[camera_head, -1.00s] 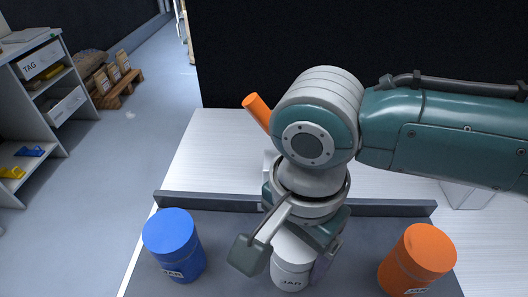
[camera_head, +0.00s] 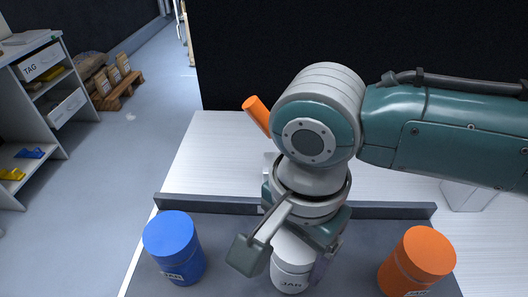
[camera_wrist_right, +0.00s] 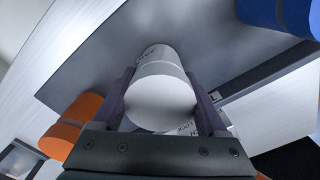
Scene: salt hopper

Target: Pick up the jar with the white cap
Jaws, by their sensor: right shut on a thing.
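The white-capped jar (camera_head: 290,272) stands upright on the dark tray (camera_head: 232,270) between a blue jar and an orange jar. My right gripper (camera_head: 290,262) is above it, pointing down, and is shut on it. In the right wrist view the white jar (camera_wrist_right: 160,90) sits between the two fingers of my right gripper (camera_wrist_right: 162,100), one on each side. In the head view the wrist and hand cover the top of the jar. My left gripper is not in view.
A blue-capped jar (camera_head: 174,246) stands to the left and an orange-capped jar (camera_head: 416,262) to the right, both on the tray. The tray has a raised back rim (camera_head: 385,210). An orange stick-like thing (camera_head: 256,112) shows behind my wrist. A shelf (camera_head: 40,105) stands far left.

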